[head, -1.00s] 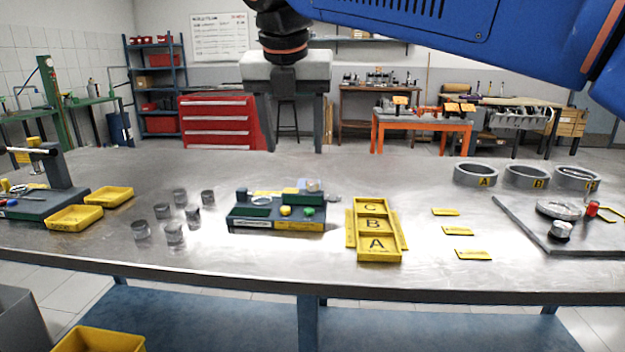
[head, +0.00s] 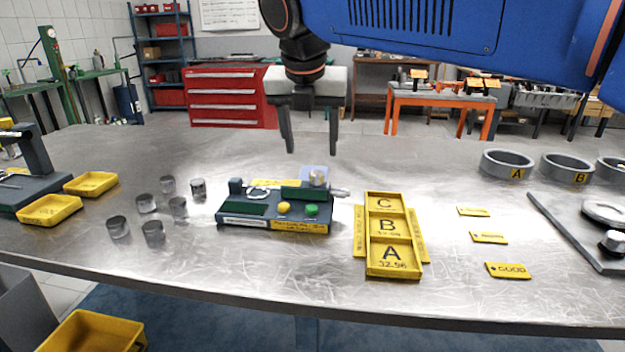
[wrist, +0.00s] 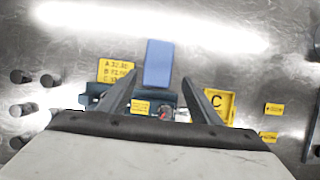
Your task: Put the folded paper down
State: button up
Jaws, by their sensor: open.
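My gripper (head: 311,153) is open and empty, fingers pointing down, above the far side of the measuring fixture (head: 257,210). A flat blue rectangle (wrist: 158,63), probably the folded paper, shows between and beyond the fingertips in the wrist view. It is at the fixture's far edge, apart from both fingers in the picture. In the head view only a pale blue patch (head: 306,172) shows behind the fixture's round silver part, which partly hides it. I cannot tell whether the paper lies flat or leans.
Several dark metal cylinders (head: 146,204) stand left of the fixture. A yellow tray (head: 394,270) marked A, B, C is at its right, with loose yellow tags (head: 489,237) beyond. Grey rings (head: 507,163) stand at the far right. The table behind the fixture is largely clear.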

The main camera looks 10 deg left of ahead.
jog(key=shift+a+x, duration=0.2)
jog(key=shift+x, duration=4.35)
jog(key=shift+w, duration=0.15)
jog(key=c, duration=0.9)
jog(key=shift+r, duration=0.1)
notch_tip(320, 180, up, 10)
